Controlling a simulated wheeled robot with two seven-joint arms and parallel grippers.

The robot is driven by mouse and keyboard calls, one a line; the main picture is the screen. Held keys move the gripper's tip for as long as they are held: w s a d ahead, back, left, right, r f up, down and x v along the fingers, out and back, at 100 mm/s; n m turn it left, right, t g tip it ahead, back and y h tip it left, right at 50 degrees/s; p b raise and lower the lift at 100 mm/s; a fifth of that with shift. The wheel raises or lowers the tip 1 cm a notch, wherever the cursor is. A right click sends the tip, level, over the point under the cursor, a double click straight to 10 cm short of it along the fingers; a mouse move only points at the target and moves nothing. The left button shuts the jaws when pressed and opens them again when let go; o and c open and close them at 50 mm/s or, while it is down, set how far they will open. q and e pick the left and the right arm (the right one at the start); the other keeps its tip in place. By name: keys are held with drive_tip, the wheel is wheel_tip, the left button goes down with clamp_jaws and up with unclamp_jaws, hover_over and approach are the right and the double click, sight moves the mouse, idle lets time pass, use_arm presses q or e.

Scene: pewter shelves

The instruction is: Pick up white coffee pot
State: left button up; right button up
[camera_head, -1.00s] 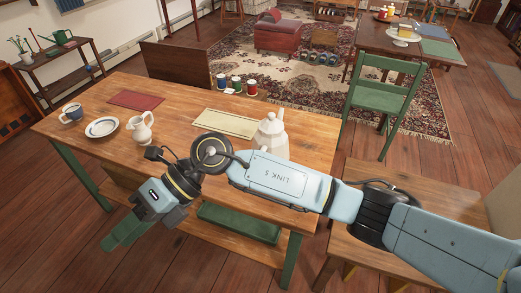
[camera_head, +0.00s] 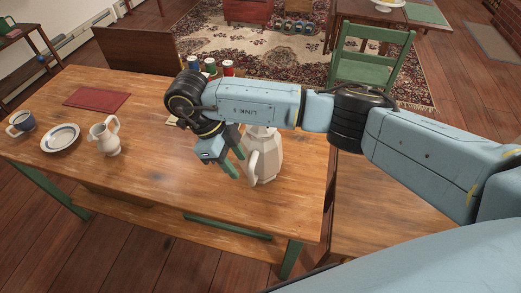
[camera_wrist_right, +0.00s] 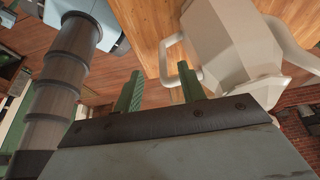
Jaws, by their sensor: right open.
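The white coffee pot (camera_head: 264,160) stands upright on the wooden table, partly hidden behind my right arm in the head view. In the right wrist view the pot (camera_wrist_right: 228,40) fills the upper right, with its looped handle (camera_wrist_right: 172,62) in front of the green fingers. My right gripper (camera_head: 235,168) is open just left of the pot, near the handle. In the right wrist view its two green fingertips (camera_wrist_right: 160,86) are apart. I cannot tell whether a finger touches the handle. My left gripper is not in view.
Several cans (camera_head: 229,68) stand behind my arm. A green chair (camera_head: 372,70) is beyond. The table's front middle (camera_head: 165,180) is clear.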

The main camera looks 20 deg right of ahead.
drive_tip(key=x, duration=0.7)
drive_tip(key=shift+w+b, duration=0.15)
drive_tip(key=shift+b, duration=0.2)
drive_tip(key=shift+d+f, duration=0.1)
drive_tip(key=shift+c, duration=1.8)
drive_tip(key=c, duration=0.5)
clamp_jaws()
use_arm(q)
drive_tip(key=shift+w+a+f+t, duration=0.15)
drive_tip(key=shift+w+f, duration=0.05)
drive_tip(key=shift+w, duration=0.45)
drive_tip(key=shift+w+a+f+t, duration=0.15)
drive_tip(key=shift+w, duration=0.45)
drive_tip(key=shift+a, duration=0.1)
